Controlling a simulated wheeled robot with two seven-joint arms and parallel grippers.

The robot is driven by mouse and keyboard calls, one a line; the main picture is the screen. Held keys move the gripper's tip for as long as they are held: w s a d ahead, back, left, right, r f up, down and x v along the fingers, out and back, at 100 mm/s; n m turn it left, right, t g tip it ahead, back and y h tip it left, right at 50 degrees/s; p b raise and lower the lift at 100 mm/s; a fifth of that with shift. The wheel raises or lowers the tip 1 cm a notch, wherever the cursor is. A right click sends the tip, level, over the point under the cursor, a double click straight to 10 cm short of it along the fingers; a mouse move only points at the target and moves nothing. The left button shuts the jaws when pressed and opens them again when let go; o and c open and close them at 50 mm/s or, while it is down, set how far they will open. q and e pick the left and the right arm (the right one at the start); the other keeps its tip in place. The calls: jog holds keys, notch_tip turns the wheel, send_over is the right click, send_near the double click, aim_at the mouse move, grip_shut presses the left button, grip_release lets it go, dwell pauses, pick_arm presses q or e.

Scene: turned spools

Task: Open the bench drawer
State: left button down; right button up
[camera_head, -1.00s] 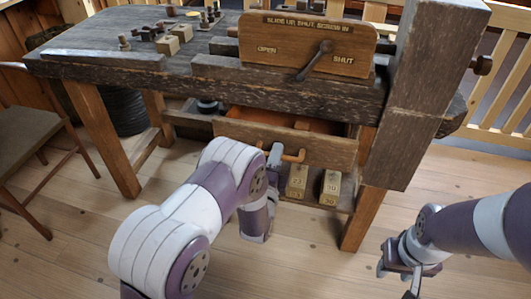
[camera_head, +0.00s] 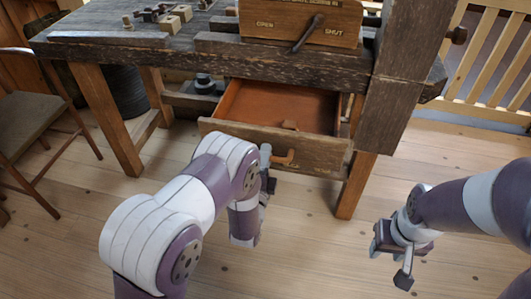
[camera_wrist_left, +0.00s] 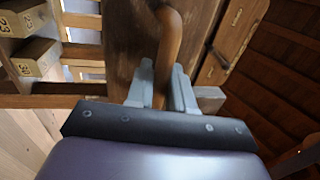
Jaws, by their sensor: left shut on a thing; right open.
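The bench drawer (camera_head: 228,133) stands pulled well out from under the dark wooden bench (camera_head: 150,52), and its reddish-brown inside shows in the head view. It also shows in the left wrist view as a wooden front (camera_wrist_left: 125,45). My left gripper (camera_head: 268,158) is at the drawer's wooden handle (camera_head: 284,158). In the left wrist view the fingers of my left gripper (camera_wrist_left: 161,90) are shut around the handle (camera_wrist_left: 169,40). My right gripper (camera_head: 392,262) is open and empty, above the floor at the lower right, apart from the bench.
A board marked OPEN and SHUT (camera_head: 340,30) with a dark lever (camera_head: 307,34) stands on the bench. Numbered wooden blocks (camera_wrist_left: 36,58) show in the left wrist view. A chair (camera_head: 30,110) stands at the left. The floor before the bench is clear.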

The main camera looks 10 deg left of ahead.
pick_arm(q)
jog(key=c, duration=1.2)
grip_release()
jog(key=shift+o, duration=0.2)
jog(key=s+f, duration=0.2)
jog(key=s, duration=0.9)
jog(key=shift+s+a+f, duration=0.15)
jog(key=shift+s+a, duration=0.05)
jog(key=shift+s, duration=0.2)
